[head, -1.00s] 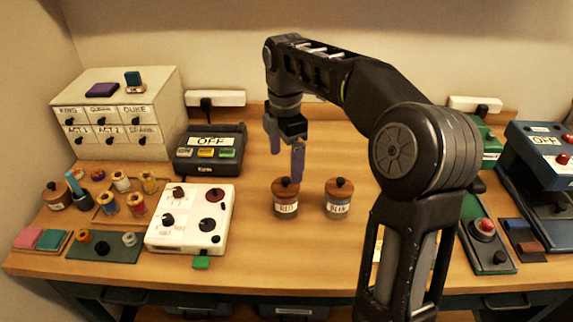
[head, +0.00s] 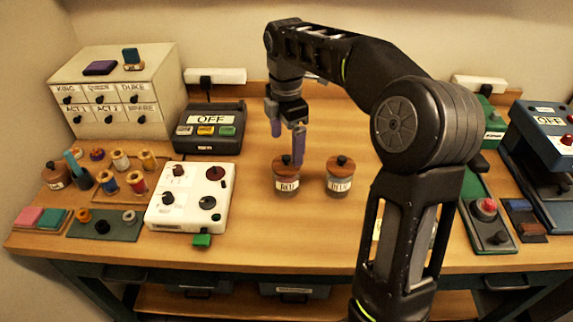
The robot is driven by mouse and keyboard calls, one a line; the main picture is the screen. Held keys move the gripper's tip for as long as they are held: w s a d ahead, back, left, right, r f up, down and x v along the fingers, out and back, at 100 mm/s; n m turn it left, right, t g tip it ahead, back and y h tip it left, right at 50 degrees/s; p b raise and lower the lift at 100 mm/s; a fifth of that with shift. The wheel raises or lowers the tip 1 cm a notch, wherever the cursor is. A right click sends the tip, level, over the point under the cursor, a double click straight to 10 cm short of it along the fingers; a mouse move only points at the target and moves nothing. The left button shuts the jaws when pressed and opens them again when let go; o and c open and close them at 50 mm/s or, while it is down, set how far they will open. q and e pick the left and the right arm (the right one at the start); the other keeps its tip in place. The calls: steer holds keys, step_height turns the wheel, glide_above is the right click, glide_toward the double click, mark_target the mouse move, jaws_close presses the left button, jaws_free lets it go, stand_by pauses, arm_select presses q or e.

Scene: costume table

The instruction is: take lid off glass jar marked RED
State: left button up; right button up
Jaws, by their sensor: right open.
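The glass jar marked RED (head: 287,187) stands upright near the middle of the table. Its brown wooden lid (head: 284,166) with a dark knob is on it. A second, similar jar (head: 339,185) with its lid on stands just to the right; its label is hard to read. My right gripper (head: 287,146) points down above the RED jar, its purple fingers apart with nothing between them. One finger is near the right side of the lid's knob; whether it touches cannot be told. My left gripper is not in view.
A white panel with knobs (head: 186,200) is left of the jars, with a dark box marked OFF (head: 209,130) behind it. Thread spools (head: 137,182) and a small drawer cabinet (head: 112,100) are further left. Bare tabletop lies in front of the jars.

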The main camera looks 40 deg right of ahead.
mark_target(287, 157)
steer(key=shift+f+p, duration=0.55)
steer(key=shift+f, duration=2.05)
steer(key=c, duration=1.4)
steer(key=shift+r, duration=0.1)
step_height(287, 157, up, 6)
steer(key=shift+r+b, duration=0.25)
steer(key=shift+b, duration=0.05)
step_height(287, 157, up, 3)
steer(key=p, duration=0.2)
steer(key=shift+r+p, duration=0.2)
steer(key=shift+p, duration=0.1)
